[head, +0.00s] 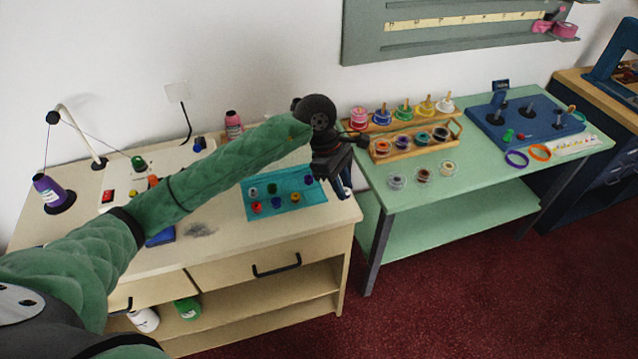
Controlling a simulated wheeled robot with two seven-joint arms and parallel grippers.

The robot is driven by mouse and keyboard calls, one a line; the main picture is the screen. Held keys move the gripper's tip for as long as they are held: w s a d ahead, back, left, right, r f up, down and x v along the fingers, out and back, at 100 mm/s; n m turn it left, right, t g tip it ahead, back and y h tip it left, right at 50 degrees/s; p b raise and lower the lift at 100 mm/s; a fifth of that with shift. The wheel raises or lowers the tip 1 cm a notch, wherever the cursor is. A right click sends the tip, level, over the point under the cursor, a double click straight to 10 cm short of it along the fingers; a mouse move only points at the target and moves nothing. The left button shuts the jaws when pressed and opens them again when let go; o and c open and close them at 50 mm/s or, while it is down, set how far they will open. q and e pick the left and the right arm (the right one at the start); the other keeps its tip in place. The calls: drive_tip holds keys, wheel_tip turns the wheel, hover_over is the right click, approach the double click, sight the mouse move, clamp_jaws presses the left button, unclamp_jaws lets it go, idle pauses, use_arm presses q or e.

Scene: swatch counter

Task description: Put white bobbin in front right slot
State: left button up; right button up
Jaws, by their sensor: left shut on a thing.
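My left gripper (342,186) points down above the right edge of the cream cabinet, beside the teal tray. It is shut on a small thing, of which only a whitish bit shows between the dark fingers. I cannot make out its full shape. The teal tray (250,215) lies on the cabinet top, left of the gripper. It holds several small bobbins in two rows, among them a pale one (253,191) at back left, a red one (257,207) at front left and a yellow one (295,198). The tray's front right part looks bare. My right gripper is out of view.
A purple thread cone (52,192) stands at the cabinet's left.

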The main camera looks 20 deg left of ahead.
use_arm(q)
drive_tip(key=shift+w+a+r, duration=0.1)
drive_tip(key=shift+w+r, duration=0.1)
hover_over(315, 196)
drive_tip(key=shift+n, duration=0.3)
wheel_tip(315, 196, down, 6)
drive_tip(key=shift+a+f, duration=0.1)
drive_tip(key=shift+a, duration=0.05)
drive_tip(key=shift+w+a+f, duration=0.2)
drive_tip(key=shift+a+f, duration=0.1)
drive_tip(key=shift+a, duration=0.15)
drive_tip(key=shift+f, duration=0.55)
wheel_tip(315, 196, down, 3)
drive_tip(key=shift+r, duration=0.1)
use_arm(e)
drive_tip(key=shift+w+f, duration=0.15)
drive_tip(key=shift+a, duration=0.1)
use_arm(q)
drive_tip(key=shift+f, duration=0.2)
